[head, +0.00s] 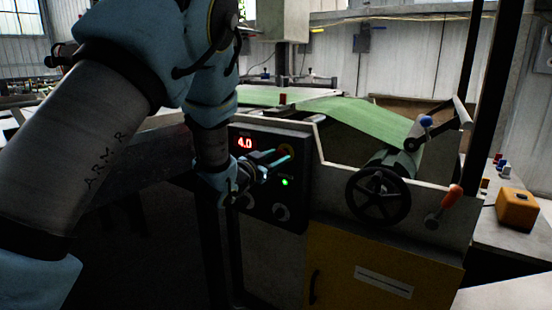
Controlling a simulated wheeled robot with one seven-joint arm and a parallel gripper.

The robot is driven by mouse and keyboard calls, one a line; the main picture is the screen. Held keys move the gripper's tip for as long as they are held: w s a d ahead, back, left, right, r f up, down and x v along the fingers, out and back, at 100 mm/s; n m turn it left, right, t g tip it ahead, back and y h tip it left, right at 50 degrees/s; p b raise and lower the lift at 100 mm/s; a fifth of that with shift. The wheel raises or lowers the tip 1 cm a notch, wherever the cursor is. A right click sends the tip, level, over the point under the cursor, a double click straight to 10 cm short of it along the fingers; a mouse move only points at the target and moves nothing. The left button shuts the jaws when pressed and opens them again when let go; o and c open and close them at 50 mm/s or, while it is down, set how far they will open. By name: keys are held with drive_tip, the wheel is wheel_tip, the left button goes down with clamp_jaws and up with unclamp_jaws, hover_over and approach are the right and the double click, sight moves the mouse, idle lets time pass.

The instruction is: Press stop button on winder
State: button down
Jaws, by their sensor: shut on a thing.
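The winder's black control panel (255,184) is on the machine front, with a red display (244,143) reading 4.0 and a lit green light (285,182). A dim reddish-orange round shape, perhaps the stop button (288,149), shows at the panel's upper right, partly behind my fingertips. My gripper (281,156) is in front of the panel, its fingers pointing right toward that shape. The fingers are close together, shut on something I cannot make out. I cannot tell whether the fingertips touch the button. My wrist hides part of the panel's left side.
Two knobs sit low on the panel, one at the right (281,212). Right of it are a black handwheel (377,195), an orange-handled lever (446,203) and a green web (340,108) running to a roll. A yellow-orange box (517,208) stands on the right-hand table.

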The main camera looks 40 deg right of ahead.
drive_tip(key=shift+d, duration=0.1)
drive_tip(key=shift+w+d+f+b, duration=0.15)
drive_tip(key=shift+d+b, duration=0.1)
drive_tip(key=shift+b, duration=0.25)
drive_tip(key=shift+d+r, duration=0.15)
drive_tip(key=shift+r, duration=0.1)
drive_tip(key=shift+c, duration=1.7)
unclamp_jaws()
drive_tip(key=shift+f, duration=0.1)
drive_tip(key=b+v, duration=0.1)
drive_tip(key=v, duration=1)
